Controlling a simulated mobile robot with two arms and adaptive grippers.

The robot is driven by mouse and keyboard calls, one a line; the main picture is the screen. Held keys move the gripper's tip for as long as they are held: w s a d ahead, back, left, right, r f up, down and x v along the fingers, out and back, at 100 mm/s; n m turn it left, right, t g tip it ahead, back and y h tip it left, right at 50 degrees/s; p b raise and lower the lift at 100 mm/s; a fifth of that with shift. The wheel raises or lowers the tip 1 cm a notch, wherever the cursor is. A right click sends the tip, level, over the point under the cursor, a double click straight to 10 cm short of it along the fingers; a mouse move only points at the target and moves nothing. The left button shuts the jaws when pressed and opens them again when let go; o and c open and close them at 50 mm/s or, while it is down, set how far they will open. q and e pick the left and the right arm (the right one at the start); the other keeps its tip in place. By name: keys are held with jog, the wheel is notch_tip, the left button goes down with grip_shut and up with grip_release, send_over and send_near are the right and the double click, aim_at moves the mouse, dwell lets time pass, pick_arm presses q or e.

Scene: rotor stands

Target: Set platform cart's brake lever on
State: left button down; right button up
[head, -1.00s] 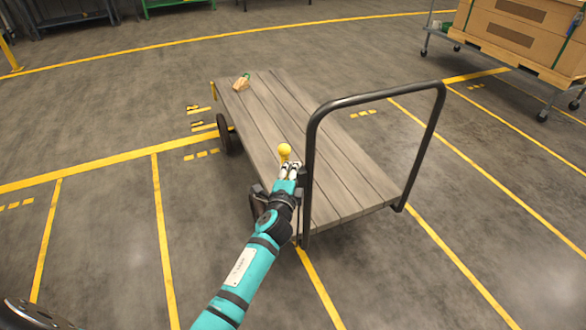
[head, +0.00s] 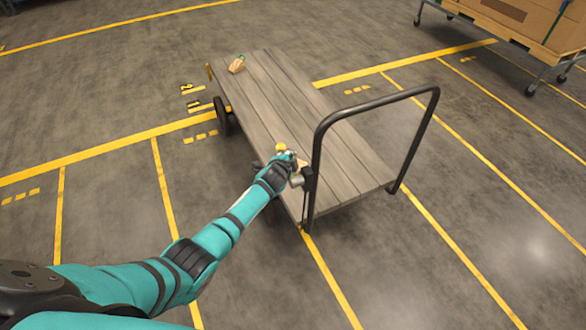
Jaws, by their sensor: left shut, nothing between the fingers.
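The platform cart (head: 345,160) has a grey plank deck and a black tube push handle (head: 384,99) at its near right end. The brake lever's yellow knob (head: 280,147) shows near the foot of the handle's left post. My left gripper (head: 288,155) is at the knob, its fingers shut with nothing between them. The fingers partly cover the lever, so its shaft and exact angle are hidden. I cannot tell whether the fingers touch the knob. My right gripper is not in view.
A cart with large boxes (head: 520,25) stands at the top right. Yellow lines mark the grey floor, which is clear around the platform cart.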

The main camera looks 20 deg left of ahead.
pick_arm(q)
jog(key=shift+w+a+f, duration=0.2)
jog(key=shift+w+f, duration=0.1)
jog(key=shift+w+a+f+b, duration=0.1)
jog(key=shift+w+b, duration=0.1)
jog(key=shift+b, duration=0.3)
jog(key=shift+w+a+f+b, duration=0.35)
jog(key=shift+w+b, duration=0.1)
jog(key=shift+b, duration=0.1)
jog(key=shift+w+a+f, duration=0.1)
jog(key=shift+w+a+f+b, duration=0.15)
jog(key=shift+b, duration=0.15)
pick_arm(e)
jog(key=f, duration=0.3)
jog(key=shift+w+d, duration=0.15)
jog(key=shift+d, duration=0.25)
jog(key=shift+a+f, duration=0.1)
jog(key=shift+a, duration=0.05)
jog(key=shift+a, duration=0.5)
